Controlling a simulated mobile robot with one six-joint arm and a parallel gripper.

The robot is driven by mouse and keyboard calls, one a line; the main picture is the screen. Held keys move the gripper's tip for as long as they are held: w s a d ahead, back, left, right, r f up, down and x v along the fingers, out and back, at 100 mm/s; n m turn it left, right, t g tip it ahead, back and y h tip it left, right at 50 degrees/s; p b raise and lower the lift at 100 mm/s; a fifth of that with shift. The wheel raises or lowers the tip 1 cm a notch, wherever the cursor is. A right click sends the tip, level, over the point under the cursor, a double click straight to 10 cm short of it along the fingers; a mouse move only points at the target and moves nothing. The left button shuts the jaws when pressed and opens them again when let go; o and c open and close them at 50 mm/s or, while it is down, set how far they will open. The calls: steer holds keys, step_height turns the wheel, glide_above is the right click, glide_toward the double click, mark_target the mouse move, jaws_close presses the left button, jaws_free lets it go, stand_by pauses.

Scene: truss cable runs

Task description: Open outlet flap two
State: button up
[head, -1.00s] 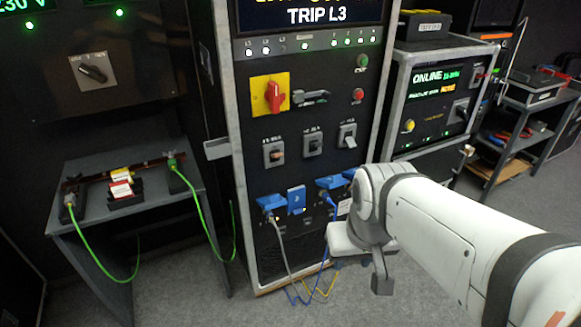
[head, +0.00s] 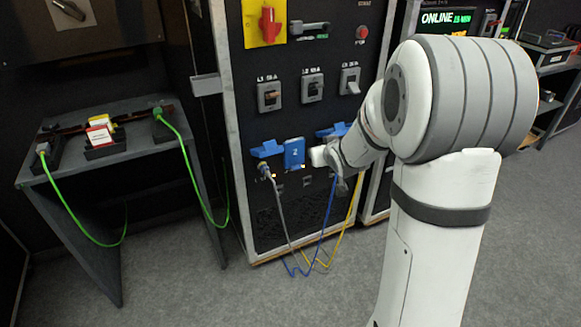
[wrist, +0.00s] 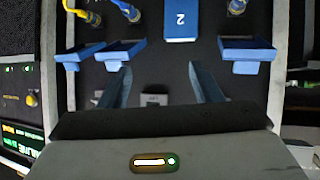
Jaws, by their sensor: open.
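Outlet flap two (head: 294,153) is a blue cover marked 2, lying closed against the dark panel of the rack. It shows upside down at the top of the wrist view (wrist: 181,22). In the head view my gripper (head: 322,157) is just right of the flap, partly hidden behind my arm. In the wrist view my gripper (wrist: 160,72) is open and empty; its fingers sit below the flap in the picture, apart from it. Whether they touch the panel I cannot tell.
Raised blue flaps flank flap two: one at left (head: 267,149), another at right (head: 333,131). A grey plug (head: 265,170) with its cable and a blue cable (head: 331,195) hang nearby. Breaker switches (head: 312,87) sit above. A small table (head: 80,110) with green cables stands left.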

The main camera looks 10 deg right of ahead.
steer(key=w+f+t+y+b, duration=0.2)
steer(key=w+f+b, duration=0.35)
steer(key=f, duration=0.45)
steer(key=n+t+y+b, duration=0.2)
steer(key=t+y+b, duration=0.1)
steer(key=b, duration=0.2)
glide_toward(296, 156)
step_height(296, 156, down, 4)
steer(key=s, duration=0.1)
steer(key=x, duration=0.7)
steer(key=shift+w+b, duration=0.25)
steer(key=shift+b, duration=0.2)
steer(key=shift+a, duration=0.1)
